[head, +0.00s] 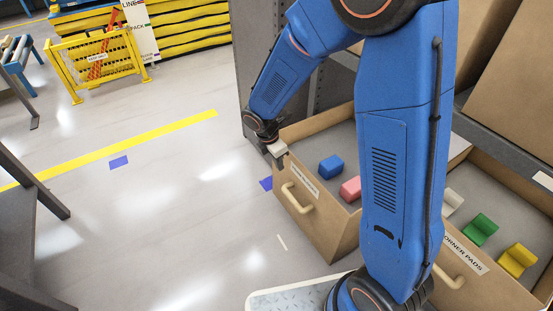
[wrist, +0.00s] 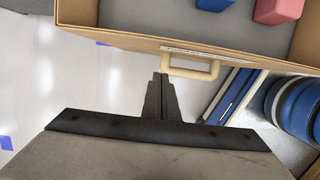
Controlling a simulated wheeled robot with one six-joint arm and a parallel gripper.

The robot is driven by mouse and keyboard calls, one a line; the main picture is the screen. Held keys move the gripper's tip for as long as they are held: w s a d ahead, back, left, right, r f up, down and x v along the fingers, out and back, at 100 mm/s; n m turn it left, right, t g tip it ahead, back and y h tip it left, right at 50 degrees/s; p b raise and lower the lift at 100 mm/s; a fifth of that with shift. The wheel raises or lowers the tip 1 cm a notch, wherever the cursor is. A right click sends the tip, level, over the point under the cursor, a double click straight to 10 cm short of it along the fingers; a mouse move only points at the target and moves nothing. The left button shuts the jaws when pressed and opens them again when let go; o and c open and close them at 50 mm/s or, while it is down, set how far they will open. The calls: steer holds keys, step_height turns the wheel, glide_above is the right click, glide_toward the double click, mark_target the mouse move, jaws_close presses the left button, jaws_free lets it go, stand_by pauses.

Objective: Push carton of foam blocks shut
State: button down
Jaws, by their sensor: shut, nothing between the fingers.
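The carton of foam blocks (head: 318,231) is a brown drawer-like box, pulled out from the grey shelving, with a white label and a pale handle (head: 299,199) on its front. A blue block (head: 331,167) and a pink block (head: 350,189) lie inside. My gripper (head: 277,155) is at the carton's front left top corner in the head view. In the wrist view my gripper (wrist: 163,80) is shut and empty, its tips close to the left end of the handle (wrist: 190,68). I cannot tell whether they touch the carton front.
A second open carton labelled corner pads (head: 485,270) stands to the right, with white, green and yellow pads inside. The grey shelf post (head: 252,80) stands behind my gripper. The floor to the left is free, with a yellow line (head: 130,144).

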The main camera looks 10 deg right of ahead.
mark_target(288, 158)
steer(key=shift+w+d+r, duration=0.1)
steer(key=shift+w+d, duration=0.25)
steer(key=shift+d, duration=0.55)
steer(key=shift+w+d, duration=0.35)
steer(key=shift+d, duration=0.5)
steer(key=w+d, duration=0.3)
steer(key=d, duration=0.4)
steer(key=w+d, duration=0.2)
steer(key=d, duration=0.6)
steer(key=w+d, duration=0.3)
steer(key=d, duration=0.4)
steer(key=shift+w+d, duration=0.15)
steer(key=shift+w, duration=0.15)
